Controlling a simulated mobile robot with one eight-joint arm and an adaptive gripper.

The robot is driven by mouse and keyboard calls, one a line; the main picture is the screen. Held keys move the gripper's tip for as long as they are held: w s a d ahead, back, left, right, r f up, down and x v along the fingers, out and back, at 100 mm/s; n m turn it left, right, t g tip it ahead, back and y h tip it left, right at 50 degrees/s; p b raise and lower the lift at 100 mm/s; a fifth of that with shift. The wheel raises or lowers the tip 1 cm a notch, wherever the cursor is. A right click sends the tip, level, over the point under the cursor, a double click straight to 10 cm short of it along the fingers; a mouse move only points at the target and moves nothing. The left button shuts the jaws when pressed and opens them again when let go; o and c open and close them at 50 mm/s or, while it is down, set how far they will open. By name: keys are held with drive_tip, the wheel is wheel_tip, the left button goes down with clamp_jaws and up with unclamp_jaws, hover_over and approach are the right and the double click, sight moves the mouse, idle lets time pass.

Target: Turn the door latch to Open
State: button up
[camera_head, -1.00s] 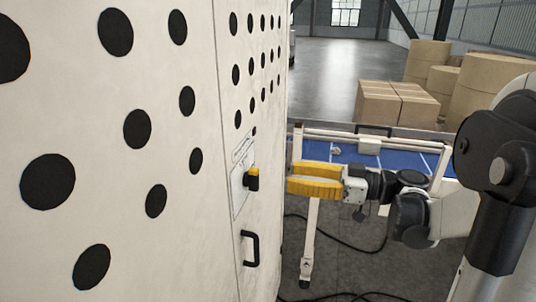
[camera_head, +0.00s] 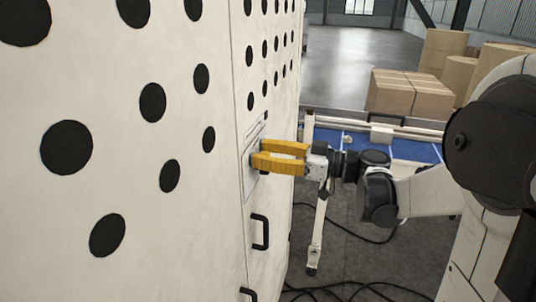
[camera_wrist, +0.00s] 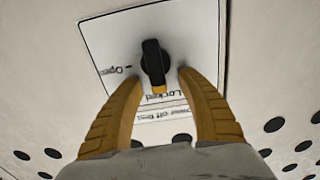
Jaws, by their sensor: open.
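The door latch is a black knob (camera_wrist: 152,58) with a yellow tip, on a white label plate (camera_wrist: 108,42) in the wrist view. Its yellow tip points at the word "Locked"; "Open" is printed to the left in that view. My gripper (camera_wrist: 160,78) is open, with one yellow finger on each side of the knob's yellow-tipped end. Gaps show between the knob and both fingers. In the head view my gripper (camera_head: 254,158) reaches the plate on the white cabinet door, and its fingers mostly hide the knob.
A black door handle (camera_head: 262,232) sits below the latch on the cabinet (camera_head: 110,180). A blue-topped conveyor (camera_head: 410,150) stands behind my arm. Cardboard boxes (camera_head: 408,92) and kraft rolls are further back. Cables lie on the floor.

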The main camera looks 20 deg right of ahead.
clamp_jaws()
drive_tip(key=m, duration=0.3)
drive_tip(key=w+m, duration=0.1)
drive_tip(key=shift+d+f+m+b, duration=0.15)
drive_tip(key=shift+d+m+b, duration=0.15)
drive_tip(key=shift+d+b, duration=0.1)
drive_tip(key=m, duration=0.3)
drive_tip(key=m+b, duration=0.1)
drive_tip(key=shift+w+d+f+m, duration=0.2)
drive_tip(key=shift+w+f+m, duration=0.1)
drive_tip(key=shift+f, duration=0.05)
